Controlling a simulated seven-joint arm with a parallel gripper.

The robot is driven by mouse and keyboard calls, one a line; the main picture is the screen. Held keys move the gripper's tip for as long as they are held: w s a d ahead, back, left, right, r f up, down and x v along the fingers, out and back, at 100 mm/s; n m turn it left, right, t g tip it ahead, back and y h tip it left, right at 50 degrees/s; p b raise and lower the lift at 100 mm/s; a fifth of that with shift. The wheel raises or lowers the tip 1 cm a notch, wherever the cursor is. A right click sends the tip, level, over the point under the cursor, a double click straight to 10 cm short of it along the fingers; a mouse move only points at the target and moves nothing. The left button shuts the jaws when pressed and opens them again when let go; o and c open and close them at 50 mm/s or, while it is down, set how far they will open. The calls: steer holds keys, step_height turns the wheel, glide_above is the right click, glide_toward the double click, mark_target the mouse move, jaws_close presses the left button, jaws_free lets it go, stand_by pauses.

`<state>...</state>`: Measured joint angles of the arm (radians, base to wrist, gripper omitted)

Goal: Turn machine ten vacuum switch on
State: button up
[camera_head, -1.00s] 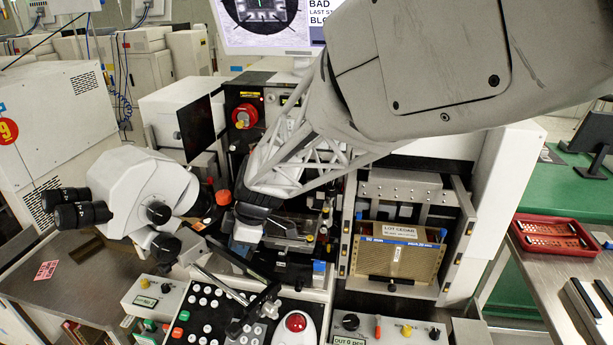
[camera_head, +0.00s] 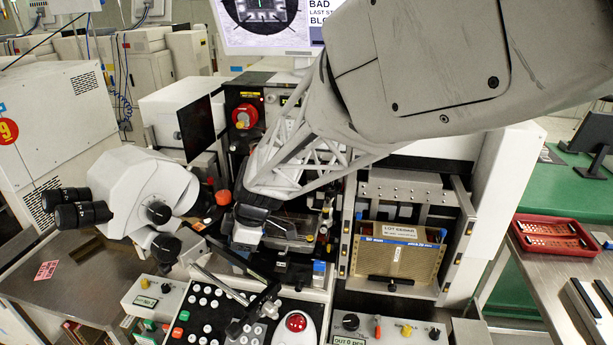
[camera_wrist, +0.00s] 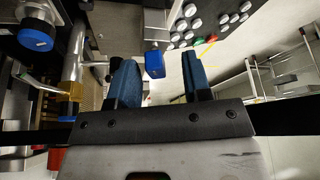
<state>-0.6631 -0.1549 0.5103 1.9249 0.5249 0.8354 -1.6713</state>
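My gripper (camera_head: 246,238) hangs over the middle of the bonding machine, behind the keypad. In the wrist view its two blue fingers (camera_wrist: 160,75) are apart with nothing held between them. A blue-capped part (camera_wrist: 154,64) shows beyond the gap in the wrist view, apart from the fingers as far as I can tell. A larger blue knob (camera_wrist: 36,37) is at the upper left there. I cannot read any switch label as vacuum. Knobs sit on the left control box (camera_head: 152,300) and on the front right control box (camera_head: 392,330). My arm hides part of the machine's upper panel.
A microscope head (camera_head: 140,190) stands left of my gripper. A red knob (camera_head: 245,116) is on the upper panel. The keypad (camera_head: 213,318) and red trackball (camera_head: 296,321) lie in front. A magazine (camera_head: 397,260) sits at right. A red tray (camera_head: 553,236) is farther right.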

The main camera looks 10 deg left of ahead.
steer(key=shift+w+r, duration=0.1)
steer(key=shift+r, duration=0.05)
steer(key=v, duration=0.7)
steer(key=shift+r, duration=0.25)
steer(key=shift+d, duration=0.1)
steer(key=shift+c, duration=0.3)
steer(key=m+y, duration=0.1)
steer(key=m, duration=1.1)
steer(key=w+d+f+m+g+y, duration=0.1)
steer(key=m, duration=1.1)
steer(key=d+m+y, duration=0.1)
steer(key=m+y, duration=0.1)
steer(key=m, duration=1)
steer(key=shift+w+d+f+g, duration=0.2)
steer(key=shift+d+f+g, duration=0.05)
steer(key=shift+f+g, duration=0.15)
